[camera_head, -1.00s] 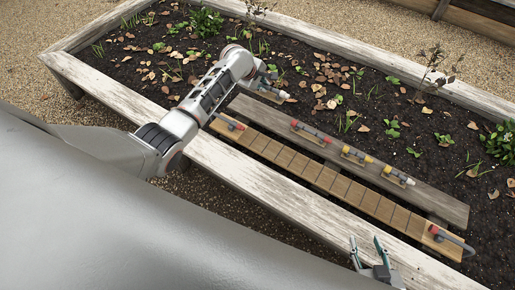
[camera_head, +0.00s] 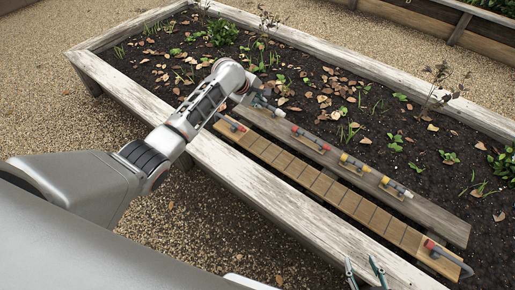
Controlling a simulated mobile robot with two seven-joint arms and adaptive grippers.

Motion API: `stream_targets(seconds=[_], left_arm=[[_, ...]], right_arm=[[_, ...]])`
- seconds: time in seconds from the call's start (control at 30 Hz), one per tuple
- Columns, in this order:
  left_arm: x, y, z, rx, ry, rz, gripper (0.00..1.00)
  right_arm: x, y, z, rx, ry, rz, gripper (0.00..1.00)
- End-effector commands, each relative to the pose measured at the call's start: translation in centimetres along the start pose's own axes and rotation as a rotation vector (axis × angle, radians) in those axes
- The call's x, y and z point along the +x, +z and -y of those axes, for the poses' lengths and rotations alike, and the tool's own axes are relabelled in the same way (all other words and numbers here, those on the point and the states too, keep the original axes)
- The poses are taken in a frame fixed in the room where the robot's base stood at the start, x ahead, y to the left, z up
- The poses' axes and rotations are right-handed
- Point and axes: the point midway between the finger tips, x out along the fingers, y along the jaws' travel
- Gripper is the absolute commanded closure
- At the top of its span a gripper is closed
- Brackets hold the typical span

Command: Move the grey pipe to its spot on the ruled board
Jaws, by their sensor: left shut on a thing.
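My left gripper (camera_head: 264,101) is shut on a small grey pipe (camera_head: 277,111) with a pale end, held near the far left part of the rear plank. The fingers hide part of the pipe, and I cannot tell if it touches the plank. The ruled board (camera_head: 320,184) is a long tan strip with dark cross lines, lying in front of the plank. A red-ended grey piece sits at its left end (camera_head: 232,125) and another at its right end (camera_head: 445,257).
The grey rear plank (camera_head: 440,225) carries a red-ended piece (camera_head: 310,140) and yellow-marked pieces (camera_head: 354,163), (camera_head: 396,188). The raised bed's wooden rim (camera_head: 240,183) runs in front. Soil with leaves and small plants lies behind the plank.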

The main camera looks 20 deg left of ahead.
Motion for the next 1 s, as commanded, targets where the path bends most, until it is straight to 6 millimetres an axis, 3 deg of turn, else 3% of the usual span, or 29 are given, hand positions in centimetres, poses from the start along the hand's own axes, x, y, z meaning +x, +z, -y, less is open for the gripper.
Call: stream_targets(seconds=[0.17, 0.33, 0.43, 0.63, 1.0], left_arm=[[2.3, 0.1, 1.9, 0.001, -0.009, 0.003, 1.0], [6.1, 0.1, 4.8, 0.0, -0.016, 0.004, 1.0], [8.1, 0.1, 6.2, 0.001, -0.016, 0.004, 1.0], [11.8, 0.1, 8.8, 0.001, -0.015, 0.003, 1.0], [13.7, 0.0, 9.7, 0.001, -0.003, 0.001, 1.0]], right_arm=[[0.4, 1.8, 0.5, -0.003, -0.005, 0.022, 0.6], [0.9, 3.7, 0.9, -0.01, -0.01, 0.046, 0.6], [1.5, 1.4, 0.4, -0.021, -0.009, -0.003, 0.6], [1.9, 1.4, 1.1, -0.017, -0.023, -0.013, 0.6], [2.1, 1.0, 1.4, -0.015, -0.03, -0.023, 0.6]])
